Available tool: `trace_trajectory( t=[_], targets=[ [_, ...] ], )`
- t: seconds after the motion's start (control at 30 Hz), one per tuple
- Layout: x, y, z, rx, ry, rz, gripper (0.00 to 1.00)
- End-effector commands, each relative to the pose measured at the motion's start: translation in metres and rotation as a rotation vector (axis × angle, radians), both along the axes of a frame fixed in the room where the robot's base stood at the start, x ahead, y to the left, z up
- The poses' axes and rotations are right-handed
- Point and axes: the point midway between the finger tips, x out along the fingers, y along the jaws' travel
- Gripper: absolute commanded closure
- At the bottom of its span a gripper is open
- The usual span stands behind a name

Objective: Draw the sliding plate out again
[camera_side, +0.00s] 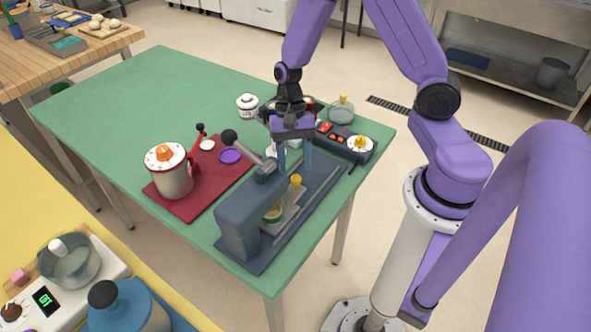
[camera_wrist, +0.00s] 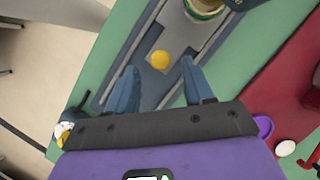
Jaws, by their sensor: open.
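The sliding plate (camera_side: 291,207) is a light grey slab lying in the track of a slate-blue press (camera_side: 240,219). It also shows in the wrist view (camera_wrist: 172,38). A yellow knob (camera_side: 296,180) stands on its outer end; in the wrist view the knob (camera_wrist: 160,60) appears just beyond and between my fingertips. A green-rimmed round piece (camera_side: 272,214) sits at the plate's inner end, partly hidden under the press head; it shows at the top of the wrist view (camera_wrist: 205,5). My gripper (camera_side: 295,165) is open and empty, pointing down above the knob end.
The press lever ends in a black ball (camera_side: 229,136), left of my gripper. A red board (camera_side: 198,187) with a white-topped pot (camera_side: 172,179) lies to the left. A dark control box (camera_side: 346,145) stands behind right. The green table's far left is clear.

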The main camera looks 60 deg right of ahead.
Motion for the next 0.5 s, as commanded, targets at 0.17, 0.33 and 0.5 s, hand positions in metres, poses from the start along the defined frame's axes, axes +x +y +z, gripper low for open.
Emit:
trace_trajectory(
  t=[0.17,0.33,0.5],
  targets=[
    [-0.006,0.006,-0.019,0.001,0.003,0.0,0.48],
    [-0.008,0.008,-0.026,0.0,0.001,-0.001,0.48],
    [-0.008,0.008,-0.027,0.001,-0.001,0.0,0.48]
  ],
)
